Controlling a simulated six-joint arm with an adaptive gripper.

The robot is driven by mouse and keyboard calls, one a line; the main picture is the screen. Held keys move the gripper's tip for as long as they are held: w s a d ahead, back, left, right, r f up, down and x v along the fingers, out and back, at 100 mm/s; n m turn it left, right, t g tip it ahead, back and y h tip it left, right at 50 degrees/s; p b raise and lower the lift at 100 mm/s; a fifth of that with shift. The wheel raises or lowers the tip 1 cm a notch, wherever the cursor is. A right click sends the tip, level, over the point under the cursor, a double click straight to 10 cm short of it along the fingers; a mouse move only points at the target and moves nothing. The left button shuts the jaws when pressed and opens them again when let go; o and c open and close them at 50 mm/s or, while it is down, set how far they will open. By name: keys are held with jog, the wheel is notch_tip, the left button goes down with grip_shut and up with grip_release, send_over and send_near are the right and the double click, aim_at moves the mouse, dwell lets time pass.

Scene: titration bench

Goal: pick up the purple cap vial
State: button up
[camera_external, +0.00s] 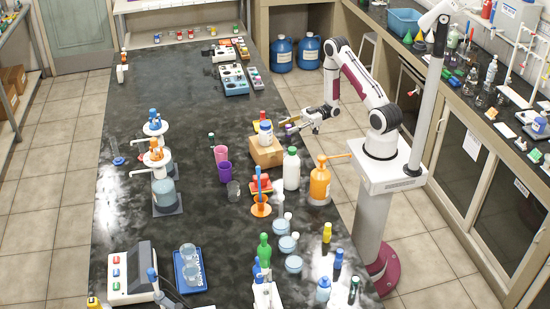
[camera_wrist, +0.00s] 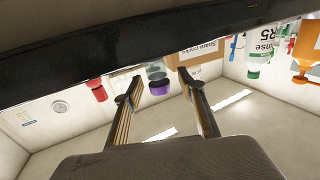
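The purple cap vial shows in the wrist view as a clear glass body with a purple cap (camera_wrist: 160,87). In the external view, a small purple spot (camera_external: 289,127) shows at my fingertips. My gripper (camera_external: 293,123) reaches over the bench's right edge, beside the cardboard box. In the wrist view my gripper (camera_wrist: 158,86) is open, with its two fingers on either side of the vial and a visible gap on each side. It holds nothing. How deep the vial lies between the fingers I cannot tell.
A cardboard spare corks box (camera_external: 265,152) carries a white jar (camera_external: 265,133). A white rinse bottle (camera_external: 291,169) and an orange bottle (camera_external: 320,183) stand nearer the camera. A red-capped item (camera_wrist: 97,90) is left of my fingers in the wrist view.

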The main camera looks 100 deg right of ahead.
aim_at(288, 126)
dwell(0.4)
grip_shut()
jog(key=shift+r, duration=0.15)
jog(key=shift+r, duration=4.85)
